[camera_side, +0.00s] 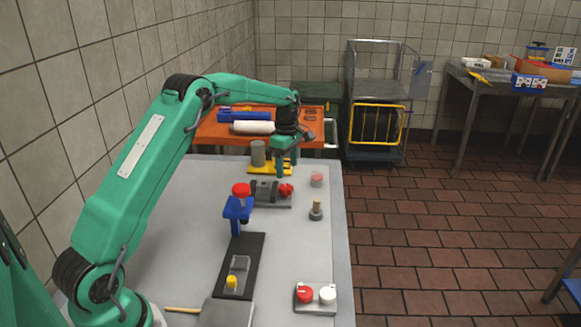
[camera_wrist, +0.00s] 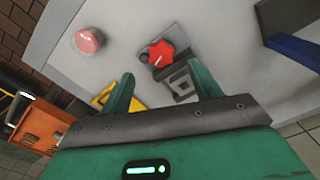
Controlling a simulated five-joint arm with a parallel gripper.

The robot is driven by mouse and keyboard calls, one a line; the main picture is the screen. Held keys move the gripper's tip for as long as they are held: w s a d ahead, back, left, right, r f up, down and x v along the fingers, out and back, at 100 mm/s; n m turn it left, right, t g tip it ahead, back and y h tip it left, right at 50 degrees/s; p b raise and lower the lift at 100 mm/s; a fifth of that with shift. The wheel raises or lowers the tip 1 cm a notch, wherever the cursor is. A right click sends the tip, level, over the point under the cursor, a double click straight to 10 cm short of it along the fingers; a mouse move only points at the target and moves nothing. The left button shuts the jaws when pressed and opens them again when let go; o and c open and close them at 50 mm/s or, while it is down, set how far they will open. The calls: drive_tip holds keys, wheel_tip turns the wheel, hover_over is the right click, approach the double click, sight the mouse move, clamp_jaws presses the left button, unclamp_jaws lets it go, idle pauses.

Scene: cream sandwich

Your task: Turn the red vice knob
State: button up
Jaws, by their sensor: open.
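The red vice knob (camera_side: 286,190) is a star-shaped handle on the right end of a small dark grey vice (camera_side: 264,191) on the light grey table. In the wrist view the knob (camera_wrist: 161,53) shows whole, with a pale mark on it, beside the vice (camera_wrist: 181,82). My gripper (camera_side: 287,170) is above the table near the knob, fingers pointing down. In the wrist view its green fingers (camera_wrist: 163,80) are spread apart with nothing held between them. The knob lies beyond the fingertips in that view, between their lines, and I see no contact.
A yellow bracket (camera_side: 270,170) and grey cylinder (camera_side: 258,153) stand just behind the vice. A pale red button (camera_side: 317,179) and small peg (camera_side: 316,210) are to the right. A blue stand with a red top (camera_side: 241,190) is left. The table's right strip is mostly clear.

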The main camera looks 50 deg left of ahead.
sight(287, 187)
wheel_tip(287, 187, down, 7)
drive_tip(key=shift+s+f, duration=0.1)
drive_tip(key=shift+f, duration=0.1)
drive_tip(key=n, duration=0.3)
drive_tip(key=shift+r, duration=0.1)
drive_tip(key=n, duration=0.4)
drive_tip(key=shift+a+n, duration=0.1)
drive_tip(key=shift+n, duration=0.3)
wheel_tip(287, 187, up, 8)
drive_tip(key=shift+f, duration=0.1)
drive_tip(key=shift+s+d+r+m, duration=0.2)
drive_tip(key=shift+d+r+m, duration=0.15)
drive_tip(key=shift+r, duration=0.25)
drive_tip(key=shift+s+d+r+m, duration=0.15)
drive_tip(key=shift+d+r+m, duration=0.2)
drive_tip(key=shift+r, duration=0.25)
drive_tip(key=shift+s+d+r+m, duration=0.25)
drive_tip(key=shift+r+m, duration=0.15)
drive_tip(key=shift+r, duration=0.2)
drive_tip(key=shift+w+f, duration=0.1)
drive_tip(key=f+m, duration=0.1)
drive_tip(key=m, duration=0.1)
drive_tip(key=a+f+m, duration=0.1)
drive_tip(key=m, duration=0.1)
drive_tip(key=w+f+m, duration=0.1)
drive_tip(key=m, duration=0.1)
drive_tip(key=shift+a+f, duration=0.2)
drive_tip(key=shift+a, duration=0.1)
